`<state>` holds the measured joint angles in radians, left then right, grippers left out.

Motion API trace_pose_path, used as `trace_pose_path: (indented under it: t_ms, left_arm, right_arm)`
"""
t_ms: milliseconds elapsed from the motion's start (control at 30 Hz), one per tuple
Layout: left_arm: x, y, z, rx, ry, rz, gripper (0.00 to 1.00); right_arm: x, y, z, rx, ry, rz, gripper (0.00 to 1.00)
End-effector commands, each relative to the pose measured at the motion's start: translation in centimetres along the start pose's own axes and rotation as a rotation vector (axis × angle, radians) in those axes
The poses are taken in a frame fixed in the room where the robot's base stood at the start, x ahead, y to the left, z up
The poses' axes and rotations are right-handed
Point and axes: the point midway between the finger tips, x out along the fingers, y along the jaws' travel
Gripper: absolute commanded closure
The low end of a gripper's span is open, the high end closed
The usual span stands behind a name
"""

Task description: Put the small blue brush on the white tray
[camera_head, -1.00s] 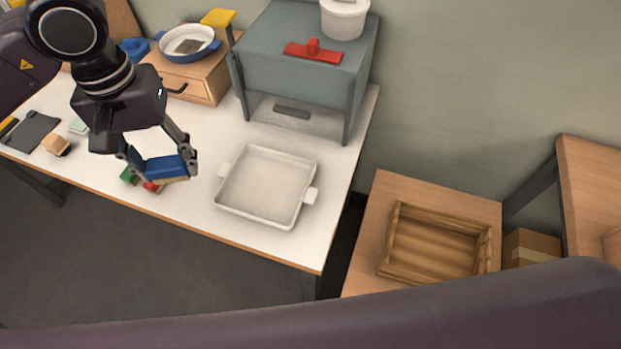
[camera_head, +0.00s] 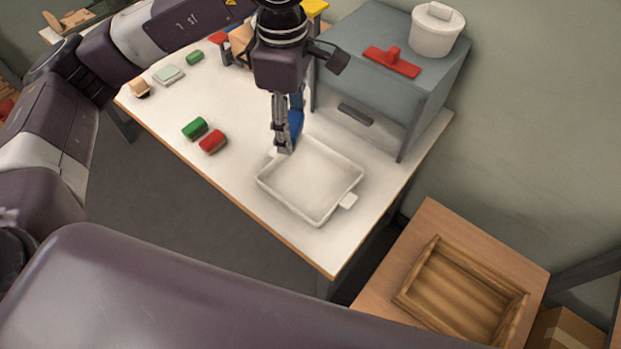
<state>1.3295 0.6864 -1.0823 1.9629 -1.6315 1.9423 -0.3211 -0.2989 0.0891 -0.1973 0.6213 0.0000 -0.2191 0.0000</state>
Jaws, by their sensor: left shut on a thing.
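The small blue brush (camera_head: 297,122) is held in my left gripper (camera_head: 286,146), which is shut on it. The gripper points down and partly hides the brush. The brush is over the far left edge of the white tray (camera_head: 348,203); I cannot tell whether it touches the tray. The tray is empty where it shows, with a handle on its right side. My right gripper is not in view.
A green brush (camera_head: 195,128) and a red brush (camera_head: 212,142) lie left of the tray. A grey cabinet (camera_head: 385,95) stands behind it, with a red tool (camera_head: 392,63) and a white pot (camera_head: 437,30) on top. A wooden crate (camera_head: 418,270) is at lower right.

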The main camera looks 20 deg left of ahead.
Motion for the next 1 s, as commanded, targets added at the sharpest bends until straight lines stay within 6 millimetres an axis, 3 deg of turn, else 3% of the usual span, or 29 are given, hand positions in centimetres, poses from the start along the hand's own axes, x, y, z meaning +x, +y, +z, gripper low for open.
trace_pose_path:
  t_ms: [267,633,1000]
  left_arm:
    - [0.3,0.7,1.2,-0.461,-0.001,-0.001,0.74]
    - [0.6,1.6,2.7,-1.082,0.000,-0.002,0.74]
    - [0.9,2.3,4.2,-1.704,0.004,-0.003,0.74]
  right_arm:
    - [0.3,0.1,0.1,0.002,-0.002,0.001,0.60]
    - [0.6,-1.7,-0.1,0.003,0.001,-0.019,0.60]
    - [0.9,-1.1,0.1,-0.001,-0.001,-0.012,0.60]
